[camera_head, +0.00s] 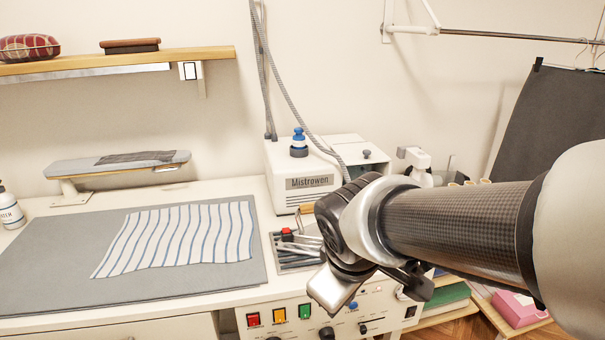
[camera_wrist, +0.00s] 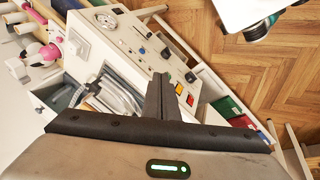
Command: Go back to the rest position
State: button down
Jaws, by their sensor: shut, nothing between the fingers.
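My gripper (camera_wrist: 160,92) shows in the wrist view with its two dark fingers pressed together and nothing between them. In the head view my arm reaches in from the right. Its hand hangs in front of the white steam station marked "Mistrowen" (camera_head: 310,183), above the front control panel (camera_head: 295,314). The fingertips are hard to make out there. In the wrist view the fingers point over the panel with its switches and a tray of tools (camera_wrist: 118,92).
A grey mat (camera_head: 50,262) with striped cloth (camera_head: 180,238) covers the left of the table. A small ironing board (camera_head: 120,165) stands behind it. A shelf (camera_head: 120,60) and a rail (camera_head: 510,36) are above. Books (camera_head: 447,295) and a pink box (camera_head: 517,308) lie lower right.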

jog(key=s+d+r+m, duration=0.6)
jog(key=s+d+m, duration=0.1)
jog(key=m, duration=0.2)
notch_tip(320, 180, up, 18)
jog(key=p, duration=1.7)
jog(key=shift+s+t+y, duration=0.3)
jog(key=shift+y, duration=0.1)
jog(key=shift+f, duration=0.1)
jog(key=shift+a, duration=0.1)
jog(key=shift+a, duration=0.25)
jog(key=shift+w, duration=0.1)
